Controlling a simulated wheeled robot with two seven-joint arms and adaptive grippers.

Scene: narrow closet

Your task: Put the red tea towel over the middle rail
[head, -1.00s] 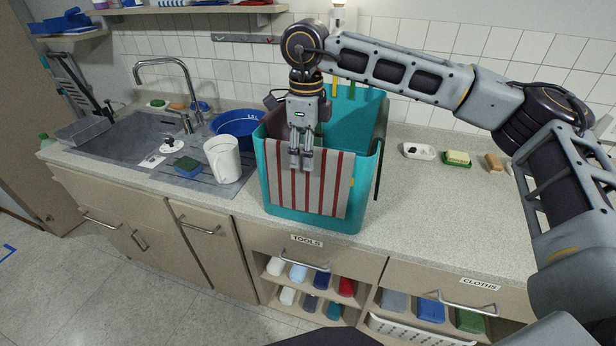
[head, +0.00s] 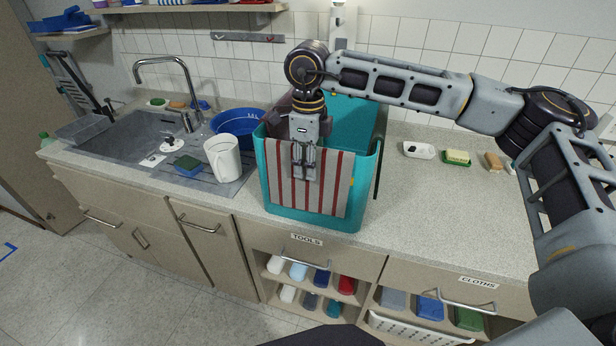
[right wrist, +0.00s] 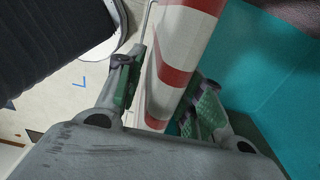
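The red-and-white striped tea towel (head: 328,185) hangs over the front wall of a teal bin (head: 362,190) on the counter. My right gripper (head: 304,176) points down at the towel's upper left part. In the right wrist view the towel (right wrist: 172,75) passes between the spread fingers of my right gripper (right wrist: 165,95), with one green-padded finger on each side. Gaps show beside the cloth, and it does not look pinched. I cannot identify a middle rail for certain. A grey hook rail (head: 248,38) is on the wall behind. My left gripper is not in view.
The counter front right of the bin is clear. Open shelves (head: 310,285) are below.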

